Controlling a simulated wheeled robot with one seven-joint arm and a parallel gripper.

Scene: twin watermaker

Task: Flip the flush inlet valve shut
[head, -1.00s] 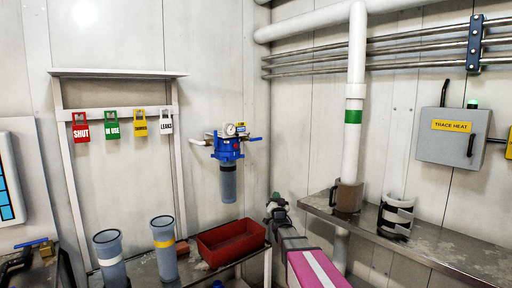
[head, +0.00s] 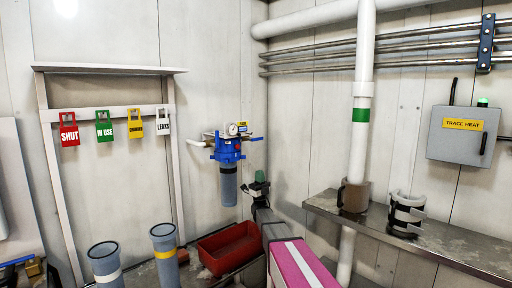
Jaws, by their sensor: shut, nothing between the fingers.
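A blue filter head (head: 228,150) with a round gauge (head: 232,129) is mounted on the back wall, a dark grey-blue bowl (head: 228,187) hanging below it. A blue lever (head: 256,139) sticks out level to the right of the head. A small yellow label beside the gauge is too small to read, so I cannot tell for sure that this is the flush inlet valve. My gripper (head: 257,182) is shut and empty. In the picture it is below the lever and right of the bowl, apart from both. Its fingertips are small and hard to make out.
A red bin (head: 225,252) and two grey cylinders (head: 106,262) (head: 165,250) stand below. Another blue handle (head: 17,260) shows at the lower left. A shelf (head: 440,240) with two cuffs (head: 405,213) and a white pipe (head: 361,80) are at right. Coloured tags hang at left.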

